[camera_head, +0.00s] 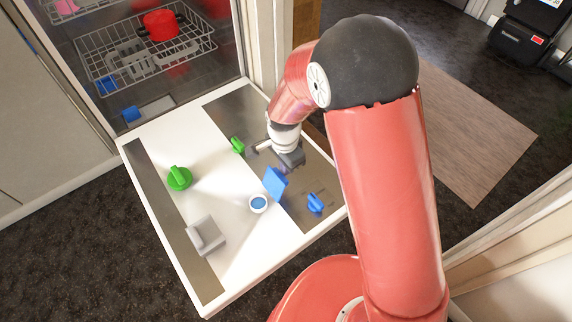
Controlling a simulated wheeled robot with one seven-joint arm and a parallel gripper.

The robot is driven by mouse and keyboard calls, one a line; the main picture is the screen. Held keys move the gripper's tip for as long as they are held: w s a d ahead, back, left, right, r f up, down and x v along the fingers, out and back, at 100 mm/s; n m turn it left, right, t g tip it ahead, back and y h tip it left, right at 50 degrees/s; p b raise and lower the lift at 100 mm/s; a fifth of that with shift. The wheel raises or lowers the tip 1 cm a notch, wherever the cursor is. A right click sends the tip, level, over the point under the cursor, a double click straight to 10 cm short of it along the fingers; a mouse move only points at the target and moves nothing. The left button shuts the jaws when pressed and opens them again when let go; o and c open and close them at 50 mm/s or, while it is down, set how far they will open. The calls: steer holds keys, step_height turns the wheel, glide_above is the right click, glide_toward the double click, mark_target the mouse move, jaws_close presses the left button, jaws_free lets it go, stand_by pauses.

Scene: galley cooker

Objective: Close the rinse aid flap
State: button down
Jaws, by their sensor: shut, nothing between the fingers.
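The opened dishwasher door (213,262) lies flat like a tray. A blue flap (275,183), which looks like the rinse aid flap, stands raised on it. Just left of and below the flap is a round white-rimmed opening (258,203) with a blue inside, uncovered. My gripper (254,148) is over the upper part of the door, above the flap in the picture and apart from it. Its fingers point left, close to a small green latch (238,146); I cannot tell whether they touch it. The gripper is shut and empty.
A green knob (179,178), a grey box-like part (205,237) and a blue latch (315,203) stand on the door. Behind is the dishwasher's wire rack (108,63) with a red pot (160,25).

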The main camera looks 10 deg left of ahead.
mark_target(275, 175)
steer(key=shift+s+a+r, duration=0.1)
steer(key=shift+a+r, duration=0.05)
steer(key=shift+s+a+r+t+h+p, duration=0.5)
steer(key=shift+s+t+h+p, duration=0.2)
steer(key=shift+t, duration=0.2)
steer(key=shift+s+a+r+p, duration=0.3)
steer(key=shift+s+a+p, duration=0.25)
steer(key=shift+s+a, duration=0.2)
steer(key=shift+s+a+r+t+h+p, duration=0.1)
steer(key=shift+s+a+t+h+p, duration=0.2)
steer(key=shift+s+a+t+h, duration=0.3)
steer(key=s+a+f, duration=0.1)
steer(key=s, duration=0.1)
steer(key=s+a+f+t+h, duration=0.1)
steer(key=a, duration=0.1)
steer(key=s+a+f+t, duration=0.1)
steer(key=s, duration=0.1)
steer(key=shift+s+a+h, duration=0.25)
steer(key=shift+s+h, duration=0.05)
steer(key=shift+h, duration=0.1)
steer(key=shift+r, duration=0.1)
